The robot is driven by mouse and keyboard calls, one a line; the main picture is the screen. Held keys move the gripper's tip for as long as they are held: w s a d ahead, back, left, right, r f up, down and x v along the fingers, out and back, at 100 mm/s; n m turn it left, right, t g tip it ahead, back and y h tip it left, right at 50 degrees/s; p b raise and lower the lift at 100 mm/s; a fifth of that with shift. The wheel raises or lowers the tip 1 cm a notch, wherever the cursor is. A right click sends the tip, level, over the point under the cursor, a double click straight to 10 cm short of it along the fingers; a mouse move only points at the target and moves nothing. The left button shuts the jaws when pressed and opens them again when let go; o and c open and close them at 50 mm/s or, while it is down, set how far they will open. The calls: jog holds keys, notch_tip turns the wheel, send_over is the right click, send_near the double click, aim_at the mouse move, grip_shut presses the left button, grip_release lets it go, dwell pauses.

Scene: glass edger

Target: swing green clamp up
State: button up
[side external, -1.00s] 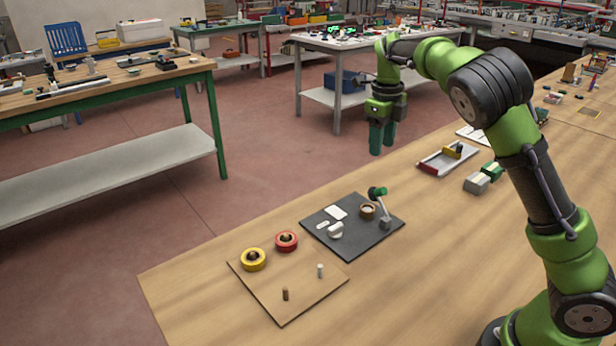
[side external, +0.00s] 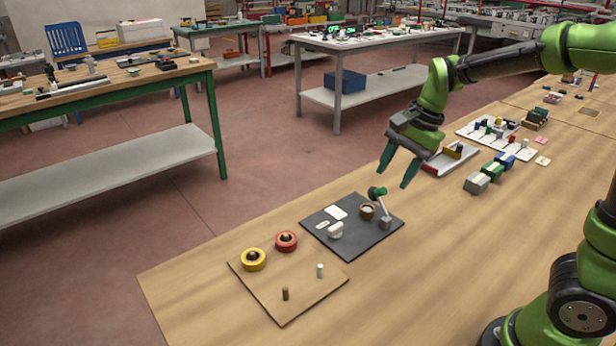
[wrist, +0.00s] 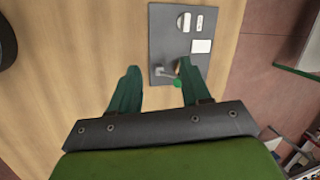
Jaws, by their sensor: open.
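The green clamp (side external: 377,193) is a green-tipped arm on a grey pivot block (side external: 385,223), at the right side of a dark plate. Its arm leans up from the block, with the green end beside and above a round brown holder (side external: 367,211). In the wrist view the green end (wrist: 177,83) shows close to the right fingertip. My gripper (side external: 396,169) is open and empty, its two dark green fingers pointing down, above and just behind the clamp in the side view. I see no contact between them.
The dark plate (side external: 320,236) also holds white parts. A tray (side external: 436,168) and small blocks (side external: 478,183) stand behind.

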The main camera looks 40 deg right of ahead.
jog(key=s+a+r+n+t, duration=0.2)
jog(key=s+a+n, duration=0.1)
jog(key=s+n, duration=0.2)
jog(key=s+a+r+n+t, duration=0.2)
jog(key=s+a+n, duration=0.2)
jog(key=s+n, duration=0.2)
jog(key=shift+s+a+r+t, duration=0.2)
jog(key=shift+s+r+t, duration=0.2)
jog(key=shift+s, duration=0.3)
jog(key=shift+d, duration=0.1)
